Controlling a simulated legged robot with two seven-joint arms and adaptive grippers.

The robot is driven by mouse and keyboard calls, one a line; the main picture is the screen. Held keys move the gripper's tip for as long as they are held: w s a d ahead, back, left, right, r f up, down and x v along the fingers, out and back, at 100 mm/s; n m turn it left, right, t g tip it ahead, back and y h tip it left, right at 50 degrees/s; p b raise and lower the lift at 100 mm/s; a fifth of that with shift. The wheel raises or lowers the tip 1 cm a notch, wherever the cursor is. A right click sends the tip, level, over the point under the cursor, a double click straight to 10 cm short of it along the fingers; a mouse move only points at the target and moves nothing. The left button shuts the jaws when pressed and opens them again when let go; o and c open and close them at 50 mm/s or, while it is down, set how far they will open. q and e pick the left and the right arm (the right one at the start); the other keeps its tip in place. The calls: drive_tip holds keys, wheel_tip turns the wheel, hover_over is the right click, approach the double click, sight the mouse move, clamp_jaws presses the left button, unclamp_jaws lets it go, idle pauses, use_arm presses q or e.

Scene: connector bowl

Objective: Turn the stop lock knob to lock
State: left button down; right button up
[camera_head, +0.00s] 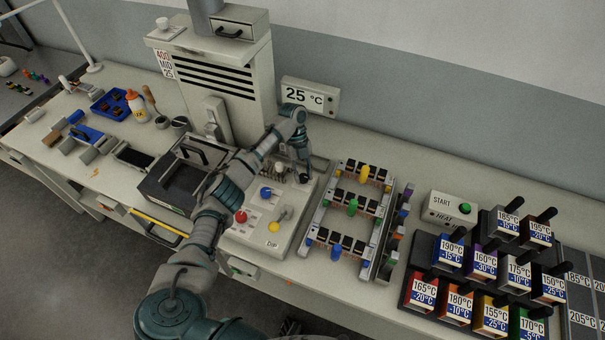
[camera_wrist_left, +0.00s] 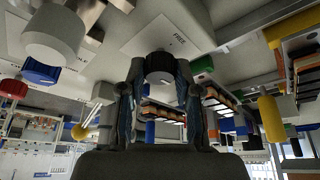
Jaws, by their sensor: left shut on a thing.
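The stop lock knob is a short, dark round knob (camera_wrist_left: 160,67) on a pale panel, and the word FREE shows beside it in the wrist view. The same panel (camera_head: 281,246) is the sloped control box in the head view. My left gripper (camera_wrist_left: 160,76) has its two fingers on either side of the knob and is shut on it. In the head view, my left gripper (camera_head: 304,168) reaches down at the box's upper right corner, and the knob is mostly hidden there. The knob's exact turn angle is not clear. My right gripper is not in view.
The control box also carries a blue knob (camera_head: 266,192), a red button (camera_head: 240,216) and a yellow-ended lever (camera_head: 274,227). A rack of connectors (camera_head: 350,206) stands close on the right.

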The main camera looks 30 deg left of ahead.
use_arm(q)
drive_tip(key=c, duration=0.9)
unclamp_jaws()
drive_tip(key=shift+w+r, duration=0.15)
drive_tip(key=shift+o, duration=0.5)
drive_tip(key=v, duration=1.1)
drive_tip(key=shift+r, duration=0.3)
drive_tip(key=shift+w+a, duration=0.1)
